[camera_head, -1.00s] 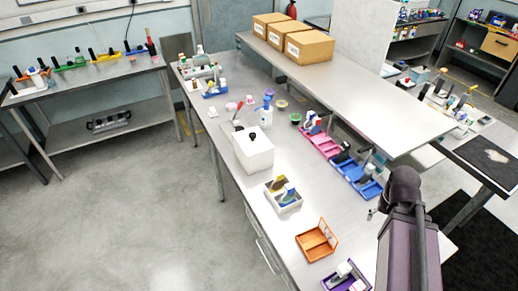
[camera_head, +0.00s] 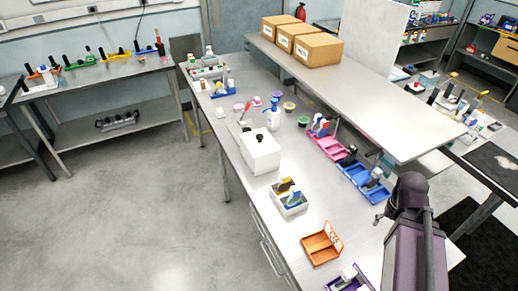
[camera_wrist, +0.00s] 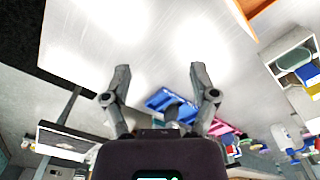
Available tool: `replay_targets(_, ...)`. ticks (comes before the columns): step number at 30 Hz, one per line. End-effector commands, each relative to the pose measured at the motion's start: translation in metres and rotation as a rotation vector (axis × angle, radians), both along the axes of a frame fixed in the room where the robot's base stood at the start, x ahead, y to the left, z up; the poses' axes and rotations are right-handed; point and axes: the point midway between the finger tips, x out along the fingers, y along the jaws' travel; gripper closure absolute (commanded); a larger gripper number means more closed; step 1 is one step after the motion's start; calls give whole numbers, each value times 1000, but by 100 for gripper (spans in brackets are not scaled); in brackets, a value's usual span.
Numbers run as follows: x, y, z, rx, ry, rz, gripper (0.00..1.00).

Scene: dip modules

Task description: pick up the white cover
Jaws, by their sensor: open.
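The white cover (camera_head: 261,154) is a white box shape with a small black knob on top. It stands upright on the long grey bench (camera_head: 243,207), near its left edge. What may lie under the cover is hidden.
A white bin (camera_head: 290,203) and an open orange box (camera_head: 321,244) stand nearer than the cover. Pink bins (camera_head: 327,148) and blue bins (camera_head: 363,182) line the bench's right side under a raised shelf (camera_head: 400,118). A spray bottle (camera_head: 274,119) stands just behind the cover.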

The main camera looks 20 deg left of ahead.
Motion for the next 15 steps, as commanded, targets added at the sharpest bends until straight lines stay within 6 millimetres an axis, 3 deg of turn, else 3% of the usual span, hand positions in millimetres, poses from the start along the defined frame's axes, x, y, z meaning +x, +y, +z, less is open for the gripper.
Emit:
replay_targets(9, 0, 0, -38, 0, 0, 0, 25)
replay_targets(15, 0, 0, -49, 0, 0, 0, 25)
